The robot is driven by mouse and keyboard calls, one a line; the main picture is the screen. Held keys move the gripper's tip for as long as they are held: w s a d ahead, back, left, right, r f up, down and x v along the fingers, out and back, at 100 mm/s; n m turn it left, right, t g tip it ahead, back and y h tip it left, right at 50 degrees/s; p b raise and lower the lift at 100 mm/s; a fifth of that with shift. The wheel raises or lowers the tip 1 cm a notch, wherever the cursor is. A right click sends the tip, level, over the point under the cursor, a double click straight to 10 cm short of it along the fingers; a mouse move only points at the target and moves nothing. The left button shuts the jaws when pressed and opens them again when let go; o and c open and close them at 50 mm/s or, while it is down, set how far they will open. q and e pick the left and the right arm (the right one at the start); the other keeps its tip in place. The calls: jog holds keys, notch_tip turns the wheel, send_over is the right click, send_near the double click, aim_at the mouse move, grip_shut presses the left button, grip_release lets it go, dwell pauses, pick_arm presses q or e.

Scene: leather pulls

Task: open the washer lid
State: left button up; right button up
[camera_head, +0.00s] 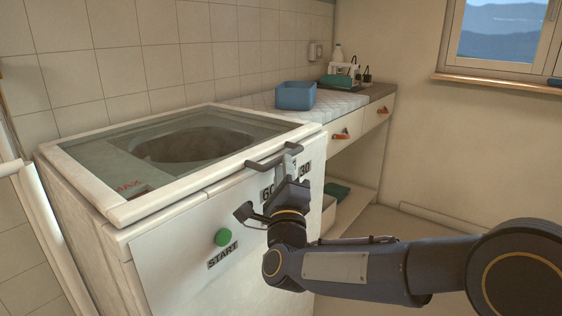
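The washer (170,260) stands at the left, a white box with a green START button (222,237) on its front panel. Its lid (165,203) has a pale frame around a glass pane and lies flat, closed over the round drum. A dark bar handle (262,163) sits at the lid's front edge. My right gripper (289,172) is at the right part of this handle, reaching up from below in front of the panel. Its fingertips overlap the handle in the view, and I cannot tell whether they grip it. My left gripper is not in view.
A counter right of the washer holds a blue bin (295,96) and a dish rack with bottles (343,75). Drawers with leather pulls (341,135) are below it. A tiled wall is behind, and a window (503,32) is at upper right. Open floor lies right of the counter.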

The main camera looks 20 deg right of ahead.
jog(key=shift+x, duration=2)
jog(key=shift+d, duration=0.1)
grip_shut()
